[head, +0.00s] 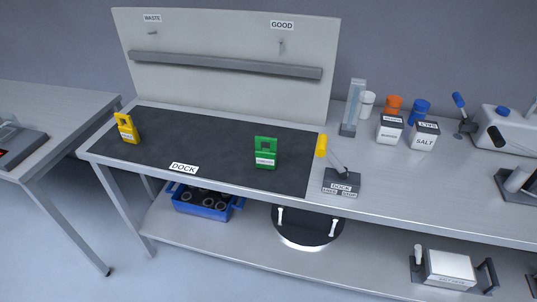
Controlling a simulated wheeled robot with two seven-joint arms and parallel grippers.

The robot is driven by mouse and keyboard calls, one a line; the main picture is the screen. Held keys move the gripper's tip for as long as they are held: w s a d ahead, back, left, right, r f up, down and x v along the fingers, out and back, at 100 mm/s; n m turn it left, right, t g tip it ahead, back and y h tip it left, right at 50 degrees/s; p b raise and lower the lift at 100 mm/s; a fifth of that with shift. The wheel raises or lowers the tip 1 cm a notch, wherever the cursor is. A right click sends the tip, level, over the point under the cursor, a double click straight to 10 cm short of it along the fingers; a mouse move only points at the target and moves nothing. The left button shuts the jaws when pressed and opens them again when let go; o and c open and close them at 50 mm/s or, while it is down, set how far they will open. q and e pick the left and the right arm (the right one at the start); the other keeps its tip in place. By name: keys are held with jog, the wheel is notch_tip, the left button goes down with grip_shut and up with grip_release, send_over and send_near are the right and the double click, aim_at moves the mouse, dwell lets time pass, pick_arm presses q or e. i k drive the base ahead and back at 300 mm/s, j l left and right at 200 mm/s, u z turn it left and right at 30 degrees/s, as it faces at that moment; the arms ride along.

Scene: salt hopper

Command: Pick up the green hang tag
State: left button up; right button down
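The green hang tag (265,153) stands on the dark mat (210,150), right of the mat's middle and near its front edge. It has a hole near its top and a white label on its front. A yellow hang tag (127,128) of like shape stands at the left end of the mat. Neither of my grippers is in the head view.
A dock box with a yellow-handled lever (341,182) stands right of the mat. A back panel (225,60) carries WASTE and GOOD hooks. Salt box (423,136), other containers and a machine (503,128) fill the right. The mat's middle is clear.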

aim_at(265, 159)
jog(key=k+z, duration=0.25)
jog(key=z, duration=0.25)
jog(key=k+z, duration=0.25)
jog(key=z, duration=0.2)
